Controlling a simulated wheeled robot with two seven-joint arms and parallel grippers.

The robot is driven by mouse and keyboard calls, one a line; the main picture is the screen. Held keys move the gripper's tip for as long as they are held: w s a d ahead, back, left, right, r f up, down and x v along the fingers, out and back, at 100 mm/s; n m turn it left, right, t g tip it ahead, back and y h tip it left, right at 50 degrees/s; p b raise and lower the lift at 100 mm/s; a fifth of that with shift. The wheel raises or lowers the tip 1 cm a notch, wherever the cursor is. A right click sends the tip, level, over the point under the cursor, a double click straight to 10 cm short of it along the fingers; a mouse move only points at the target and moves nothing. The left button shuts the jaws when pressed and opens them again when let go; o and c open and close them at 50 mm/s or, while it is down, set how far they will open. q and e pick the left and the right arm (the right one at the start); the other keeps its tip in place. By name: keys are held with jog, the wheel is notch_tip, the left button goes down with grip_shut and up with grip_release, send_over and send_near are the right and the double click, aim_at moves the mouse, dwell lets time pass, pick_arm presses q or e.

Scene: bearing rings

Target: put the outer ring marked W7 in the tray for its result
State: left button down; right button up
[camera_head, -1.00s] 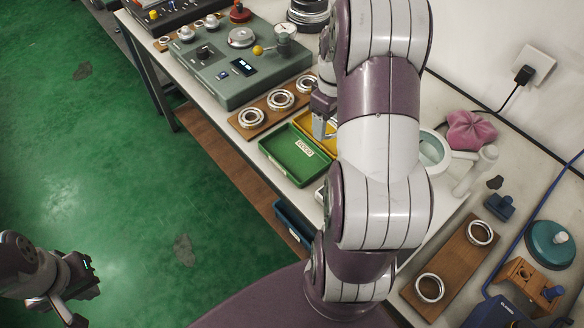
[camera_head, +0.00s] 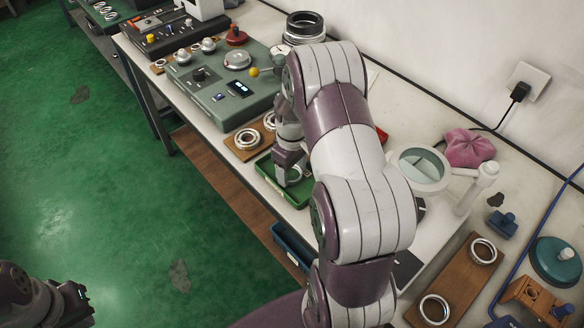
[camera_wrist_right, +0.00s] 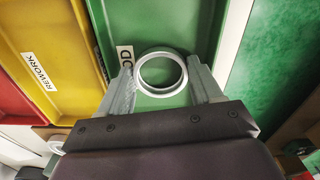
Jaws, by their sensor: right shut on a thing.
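A metal ring (camera_wrist_right: 138,82) sits between the fingers of my right gripper (camera_wrist_right: 162,88) in the right wrist view, over the floor of the green tray (camera_wrist_right: 205,25). The gripper is shut on it; no W7 marking is readable. In the head view my right gripper (camera_head: 291,176) reaches down into the green tray (camera_head: 268,185), and the ring is mostly hidden by it. The tray's label is partly covered, showing "OD". Beside it are the yellow tray (camera_wrist_right: 60,75) labelled REWORK and a red tray (camera_wrist_right: 15,100). My left gripper (camera_head: 82,305) is at the lower left, away from the table; its jaws are unclear.
A wooden board with rings (camera_head: 245,152) lies beyond the green tray, near the grey-green gauge unit (camera_head: 215,95). A magnifier (camera_head: 420,168) stands right of my right arm. Another board (camera_head: 455,275) holds two rings. A blue bin (camera_head: 290,247) is below the table edge.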

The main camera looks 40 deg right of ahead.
jog(key=o, duration=0.8)
jog(key=shift+f, duration=0.1)
notch_tip(320, 180, up, 12)
jog(key=s+a+m, duration=0.1)
jog(key=s+a, duration=0.4)
jog(key=a, duration=0.3)
jog(key=s+a+f+m+t, duration=0.1)
jog(key=s+a, duration=0.4)
jog(key=a, duration=0.2)
jog(key=shift+s+a+f+m+p, duration=0.2)
jog(key=shift+s+a+m+p, duration=0.1)
jog(key=shift+a+p, duration=0.1)
notch_tip(320, 180, up, 4)
jog(key=p, duration=0.3)
jog(key=shift+s+f+p, duration=0.1)
jog(key=shift+p, duration=0.2)
